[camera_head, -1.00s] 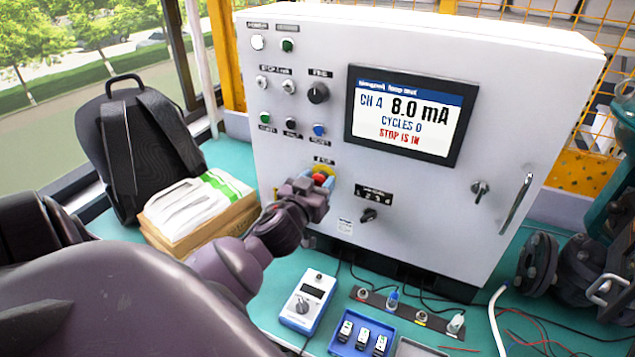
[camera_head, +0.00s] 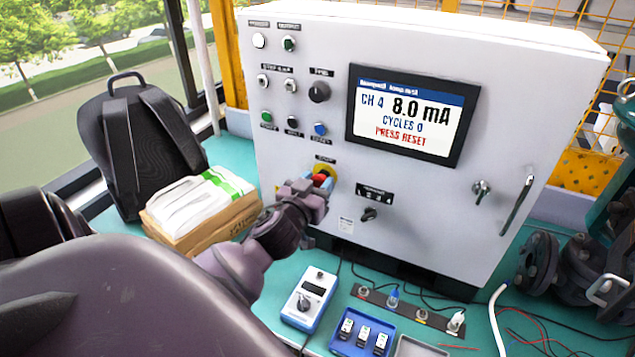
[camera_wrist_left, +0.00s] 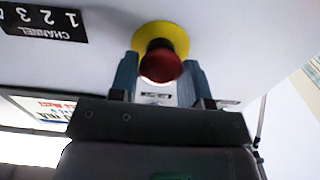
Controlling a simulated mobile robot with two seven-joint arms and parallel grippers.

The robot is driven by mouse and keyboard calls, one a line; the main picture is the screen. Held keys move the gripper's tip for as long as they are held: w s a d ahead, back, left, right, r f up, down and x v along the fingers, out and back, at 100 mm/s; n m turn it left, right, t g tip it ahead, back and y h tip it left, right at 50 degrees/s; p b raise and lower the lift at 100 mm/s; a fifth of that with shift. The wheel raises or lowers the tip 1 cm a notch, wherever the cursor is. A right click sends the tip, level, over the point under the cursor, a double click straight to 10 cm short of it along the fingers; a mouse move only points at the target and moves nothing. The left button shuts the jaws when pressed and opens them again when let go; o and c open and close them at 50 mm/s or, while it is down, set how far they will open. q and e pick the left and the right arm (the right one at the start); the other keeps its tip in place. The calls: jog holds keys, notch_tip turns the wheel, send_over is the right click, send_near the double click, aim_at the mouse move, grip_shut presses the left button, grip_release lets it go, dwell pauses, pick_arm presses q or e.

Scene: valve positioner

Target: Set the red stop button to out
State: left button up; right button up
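The red stop button (camera_head: 319,178) sits on a yellow collar on the lower front of the white cabinet. It also shows in the left wrist view (camera_wrist_left: 161,64), standing out from the yellow collar (camera_wrist_left: 178,36). My left gripper (camera_head: 314,188) is at the button. In the left wrist view its blue-grey fingers (camera_wrist_left: 160,75) lie on either side of the red head, close against it with little or no gap. The cabinet screen (camera_head: 408,117) reads CH 4, 8.0 mA, CYCLES 0 and PRESS RESET. My right gripper is not in view.
A selector knob (camera_head: 369,214) is right of the stop button; small buttons, including a blue one (camera_head: 320,129), are above. A handheld meter (camera_head: 309,299) and blue tray (camera_head: 361,334) lie on the bench below. A carton (camera_head: 205,222) and backpack (camera_head: 135,150) stand left.

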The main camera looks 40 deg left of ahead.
pick_arm(q)
jog(key=o, duration=0.4)
jog(key=shift+s, duration=0.15)
jog(key=shift+s+d, duration=0.2)
jog(key=shift+s, duration=0.3)
jog(key=b+v, duration=0.1)
jog(key=v, duration=0.8)
jog(key=shift+s+b, duration=0.3)
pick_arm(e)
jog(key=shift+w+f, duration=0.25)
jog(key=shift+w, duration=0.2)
pick_arm(q)
jog(key=shift+r, duration=0.1)
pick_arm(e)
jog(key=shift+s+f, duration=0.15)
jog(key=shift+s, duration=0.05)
